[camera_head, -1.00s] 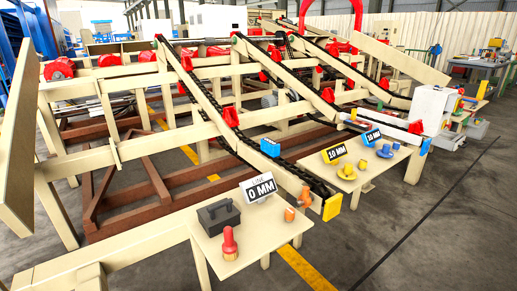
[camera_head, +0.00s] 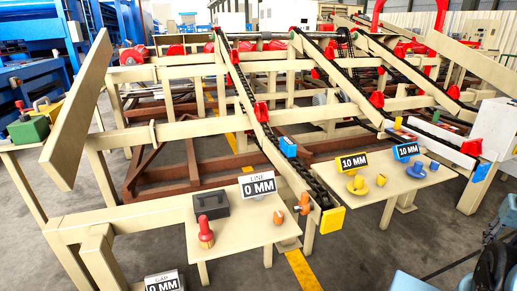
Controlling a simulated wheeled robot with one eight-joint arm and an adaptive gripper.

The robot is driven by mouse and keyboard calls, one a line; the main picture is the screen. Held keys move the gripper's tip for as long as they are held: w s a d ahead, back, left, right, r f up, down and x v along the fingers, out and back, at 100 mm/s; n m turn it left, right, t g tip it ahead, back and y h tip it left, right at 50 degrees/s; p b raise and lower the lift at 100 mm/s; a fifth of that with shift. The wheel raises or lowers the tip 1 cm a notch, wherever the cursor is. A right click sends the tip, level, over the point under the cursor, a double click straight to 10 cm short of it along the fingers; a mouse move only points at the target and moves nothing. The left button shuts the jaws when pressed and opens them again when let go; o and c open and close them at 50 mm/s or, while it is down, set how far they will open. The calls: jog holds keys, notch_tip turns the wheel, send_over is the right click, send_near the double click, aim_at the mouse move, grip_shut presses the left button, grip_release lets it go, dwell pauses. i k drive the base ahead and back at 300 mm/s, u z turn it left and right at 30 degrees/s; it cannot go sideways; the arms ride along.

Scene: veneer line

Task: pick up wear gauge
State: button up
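I cannot tell which item is the wear gauge. On the near pale table (camera_head: 237,236) stand a red bottle-shaped piece (camera_head: 205,232), a dark grey box (camera_head: 211,204), and two small orange pieces (camera_head: 279,217) (camera_head: 304,204). On the table to its right (camera_head: 388,190) are yellow pieces (camera_head: 358,185) and blue pieces (camera_head: 414,170). Dark and pale blue parts at the lower right edge seem to be my own arm. No gripper fingers can be made out, and none touch these items.
A "0 MM" sign (camera_head: 258,187) and two "10 MM" signs (camera_head: 352,163) (camera_head: 405,151) stand on the tables. Another "0 MM" sign (camera_head: 163,283) is at the bottom edge. A green box (camera_head: 29,131) stands at left. Sloping chain rails fill the middle; grey floor is open in front.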

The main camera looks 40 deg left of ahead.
aim_at(289, 148)
jog(key=u, duration=0.7)
jog(key=i, duration=0.95)
jog(key=u, duration=0.65)
